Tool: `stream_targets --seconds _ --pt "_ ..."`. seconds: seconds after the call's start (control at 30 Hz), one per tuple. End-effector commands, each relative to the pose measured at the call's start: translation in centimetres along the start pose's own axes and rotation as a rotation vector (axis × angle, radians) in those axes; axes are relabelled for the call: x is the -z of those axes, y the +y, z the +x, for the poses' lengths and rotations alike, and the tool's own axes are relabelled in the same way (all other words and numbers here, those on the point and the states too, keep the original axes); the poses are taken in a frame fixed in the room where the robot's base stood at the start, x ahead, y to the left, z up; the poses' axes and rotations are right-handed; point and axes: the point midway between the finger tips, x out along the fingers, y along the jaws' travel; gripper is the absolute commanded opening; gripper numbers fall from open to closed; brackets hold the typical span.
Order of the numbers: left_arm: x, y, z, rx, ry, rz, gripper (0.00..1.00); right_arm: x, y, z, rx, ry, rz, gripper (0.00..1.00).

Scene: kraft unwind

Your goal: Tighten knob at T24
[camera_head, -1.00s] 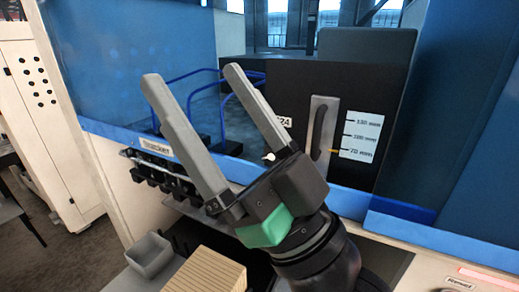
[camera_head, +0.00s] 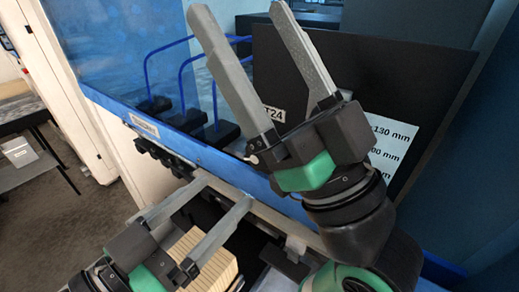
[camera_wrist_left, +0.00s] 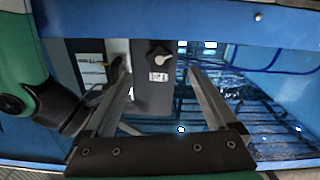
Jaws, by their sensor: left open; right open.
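A dark knob (camera_wrist_left: 159,54) with a pale mark shows in the left wrist view, on a grey plate just above a small white label (camera_wrist_left: 158,76). It lies between my left fingertips in that picture; I cannot tell the distance. My left gripper (camera_head: 227,190) is open and empty at the lower left, below the blue rail. My right gripper (camera_head: 240,12) is open, fingers pointing up, in front of the panel and covering part of it.
A scale sheet (camera_head: 388,140) with mm marks is on the panel, partly behind my right arm. Blue bent rods (camera_head: 147,75) stand on black blocks at the left. A cream ribbed block (camera_head: 218,270) sits below my left gripper. Blue machine walls flank the panel.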

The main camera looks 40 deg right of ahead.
Motion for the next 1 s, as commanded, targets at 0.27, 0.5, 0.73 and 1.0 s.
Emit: stream_targets --seconds 0.27,0.5,0.73,1.0 --pt "0.0 0.2 5.4 -0.006 -0.001 0.0 0.92 0.0 0.0 0.0 0.0 0.0 -0.001 0.92" --pt "0.1 0.1 9.9 -0.003 0.002 0.001 0.92 0.0 0.0 0.0 -0.001 0.0 -0.001 0.92" --pt "0.1 0.1 11.1 -0.001 0.003 0.003 0.92 0.0 0.0 0.0 -0.001 0.0 -0.001 0.92" --pt "0.1 0.1 11.0 -0.001 0.003 0.003 0.72 0.0 0.0 0.0 -0.001 0.0 -0.001 0.92"
